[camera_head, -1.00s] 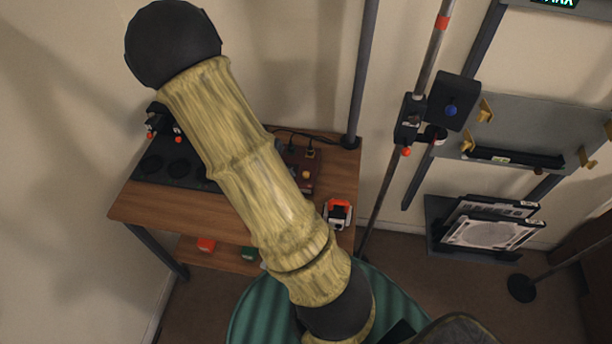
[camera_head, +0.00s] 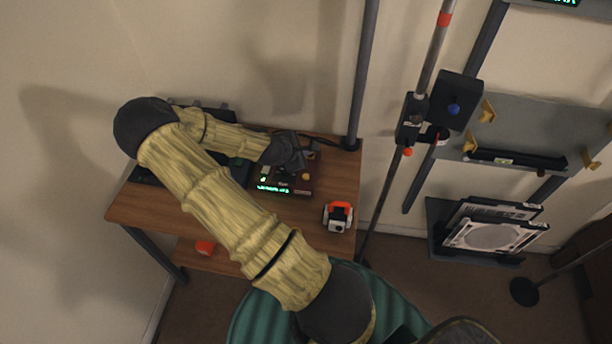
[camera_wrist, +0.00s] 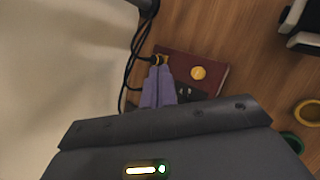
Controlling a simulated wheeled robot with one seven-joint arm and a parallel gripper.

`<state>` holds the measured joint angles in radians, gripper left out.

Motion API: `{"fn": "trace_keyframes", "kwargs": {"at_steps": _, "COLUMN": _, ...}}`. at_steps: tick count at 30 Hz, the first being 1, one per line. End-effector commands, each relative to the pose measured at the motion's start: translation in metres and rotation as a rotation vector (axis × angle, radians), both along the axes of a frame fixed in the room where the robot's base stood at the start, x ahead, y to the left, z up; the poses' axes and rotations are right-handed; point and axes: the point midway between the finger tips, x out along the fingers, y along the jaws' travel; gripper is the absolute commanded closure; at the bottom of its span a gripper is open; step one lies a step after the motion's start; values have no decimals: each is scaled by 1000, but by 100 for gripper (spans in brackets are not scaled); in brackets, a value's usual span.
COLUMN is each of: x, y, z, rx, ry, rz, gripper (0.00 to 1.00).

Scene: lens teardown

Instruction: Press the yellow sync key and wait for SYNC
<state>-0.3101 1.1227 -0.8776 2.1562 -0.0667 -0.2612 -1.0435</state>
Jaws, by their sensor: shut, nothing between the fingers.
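The dark red box (camera_head: 300,188) stands on the wooden desk and shows lit green characters, too small to read. Its round yellow key (camera_head: 306,177) is uncovered; it also shows in the wrist view (camera_wrist: 198,73). My gripper (camera_head: 308,158) is over the back of the box. In the wrist view its two purple fingers (camera_wrist: 158,72) are shut with nothing between them. I see no finger over the key. How high the fingertips are above the box I cannot tell.
An orange, white and black device (camera_head: 338,216) stands on the desk (camera_head: 215,222) right of the box. Black cables (camera_wrist: 133,60) run behind the box. A grey post (camera_head: 362,80) rises at the desk's back right corner. Yellow (camera_wrist: 308,112) and green rings lie right in the wrist view.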

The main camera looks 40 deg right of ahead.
Motion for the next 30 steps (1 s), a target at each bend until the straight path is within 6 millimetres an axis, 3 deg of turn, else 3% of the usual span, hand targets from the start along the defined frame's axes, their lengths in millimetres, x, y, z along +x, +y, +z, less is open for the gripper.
{"fn": "trace_keyframes", "kwargs": {"at_steps": 21, "x": 0, "y": 0, "z": -78, "rx": 2, "ry": 0, "rz": -1, "gripper": 100}}
{"fn": "trace_keyframes", "kwargs": {"at_steps": 30, "x": 0, "y": 0, "z": -87, "rx": 2, "ry": -1, "rz": -1, "gripper": 100}}
